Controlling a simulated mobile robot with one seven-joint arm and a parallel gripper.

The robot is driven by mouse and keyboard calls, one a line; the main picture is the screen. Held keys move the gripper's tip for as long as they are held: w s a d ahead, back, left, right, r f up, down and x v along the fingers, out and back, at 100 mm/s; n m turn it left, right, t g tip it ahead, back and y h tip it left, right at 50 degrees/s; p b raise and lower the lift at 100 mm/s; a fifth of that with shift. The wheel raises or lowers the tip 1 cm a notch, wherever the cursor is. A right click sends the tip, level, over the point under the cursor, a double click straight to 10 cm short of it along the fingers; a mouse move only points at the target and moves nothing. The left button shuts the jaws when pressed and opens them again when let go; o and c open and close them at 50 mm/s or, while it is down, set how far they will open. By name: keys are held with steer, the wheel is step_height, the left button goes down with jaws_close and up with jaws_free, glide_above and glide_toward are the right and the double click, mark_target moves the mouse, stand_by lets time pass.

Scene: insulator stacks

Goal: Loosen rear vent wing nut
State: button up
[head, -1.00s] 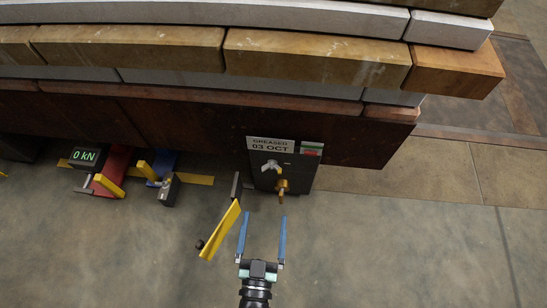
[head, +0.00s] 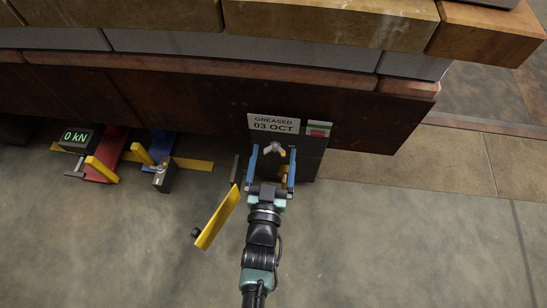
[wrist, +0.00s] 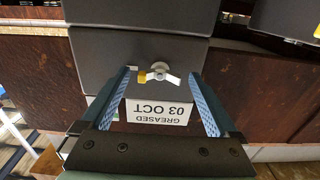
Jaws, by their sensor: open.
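The wing nut (head: 274,148) is on the front of a dark grey box under the stack. In the wrist view it shows as a pale hub (wrist: 158,66) with one yellow wing and one whitish wing, set at a tilt. My gripper (head: 272,151) is open, with its blue fingers one on each side of the wing nut. Whether the fingertips reach the nut's depth I cannot tell.
A "GREASED 03 OCT" plate (head: 273,123) is above the nut, with a green, white and red label (head: 319,129) beside it. A brass fitting (head: 284,177) is partly hidden behind my right finger. A yellow lever (head: 217,218) stands out at the left. Open floor is at the right.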

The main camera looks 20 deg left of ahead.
steer(key=c, duration=1.4)
steer(key=n, duration=1.8)
steer(key=shift+f+n, duration=0.15)
steer(key=shift+n, duration=0.15)
